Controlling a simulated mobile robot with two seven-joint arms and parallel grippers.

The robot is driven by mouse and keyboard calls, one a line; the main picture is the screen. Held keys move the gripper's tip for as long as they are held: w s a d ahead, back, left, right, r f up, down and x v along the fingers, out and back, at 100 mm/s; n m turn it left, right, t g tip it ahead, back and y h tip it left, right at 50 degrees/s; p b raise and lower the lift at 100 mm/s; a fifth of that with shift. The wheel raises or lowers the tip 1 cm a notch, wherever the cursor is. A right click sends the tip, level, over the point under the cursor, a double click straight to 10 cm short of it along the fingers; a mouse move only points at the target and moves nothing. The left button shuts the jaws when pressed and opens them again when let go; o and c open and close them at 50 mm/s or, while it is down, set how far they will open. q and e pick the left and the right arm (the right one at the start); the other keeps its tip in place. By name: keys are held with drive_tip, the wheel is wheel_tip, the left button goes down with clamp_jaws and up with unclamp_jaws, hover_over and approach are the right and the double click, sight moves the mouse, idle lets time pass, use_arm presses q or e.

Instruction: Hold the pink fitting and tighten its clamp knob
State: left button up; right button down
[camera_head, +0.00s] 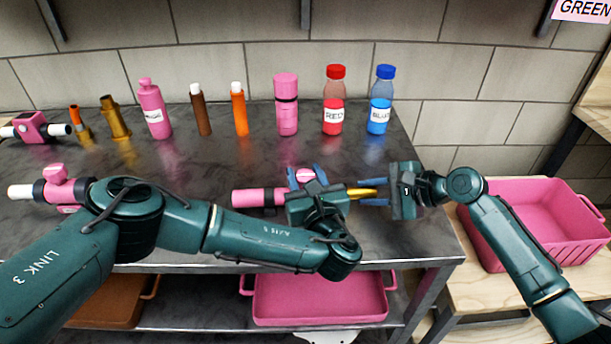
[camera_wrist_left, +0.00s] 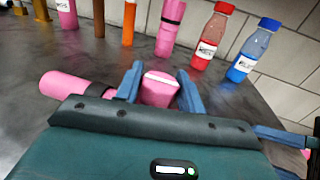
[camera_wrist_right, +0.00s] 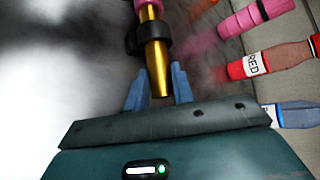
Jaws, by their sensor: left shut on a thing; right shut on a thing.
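The pink fitting (camera_head: 258,197) lies along the table near its front edge, with a black collar and a brass end (camera_head: 362,192) pointing right. My left gripper (camera_head: 306,176) is shut on its pink clamp knob, whose top has a white stripe; the knob (camera_wrist_left: 159,92) sits between the blue fingers in the left wrist view. My right gripper (camera_head: 374,193) is shut on the brass end from the right. In the right wrist view the brass tube (camera_wrist_right: 157,60) runs between the fingers, with the black clamp ring (camera_wrist_right: 149,40) just beyond. My left gripper hides the fitting's middle.
Several bottles and tubes stand along the back, including a red bottle (camera_head: 334,105) and a blue bottle (camera_head: 380,105). Another pink fitting with a knob (camera_head: 55,176) lies at the left, partly behind my left arm. A pink crate (camera_head: 545,205) stands on the right.

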use_arm(q)
drive_tip(key=shift+a+m+h, duration=0.1)
drive_tip(key=shift+m+h, duration=0.2)
drive_tip(key=m+h, duration=0.3)
drive_tip(key=h, duration=0.2)
drive_tip(key=shift+a+f, duration=0.1)
drive_tip(key=m+g+h, duration=0.1)
drive_tip(key=m+h, duration=0.2)
drive_tip(key=h, duration=0.2)
drive_tip(key=shift+m, duration=0.4)
drive_tip(key=m+g+h, duration=0.1)
drive_tip(key=h, duration=0.1)
drive_tip(key=m+g+h, duration=0.1)
drive_tip(key=h, duration=0.1)
drive_tip(key=m+g+h, duration=0.1)
drive_tip(key=shift+d+r+m+h, duration=0.2)
drive_tip(key=shift+d+m+h, duration=0.05)
drive_tip(key=shift+m+h, duration=0.15)
drive_tip(key=shift+m+g+h, duration=0.3)
drive_tip(key=shift+g, duration=0.2)
drive_tip(key=shift+f, duration=0.1)
drive_tip(key=o, duration=1)
drive_tip(key=shift+c, duration=0.2)
drive_tip(key=shift+a, duration=0.1)
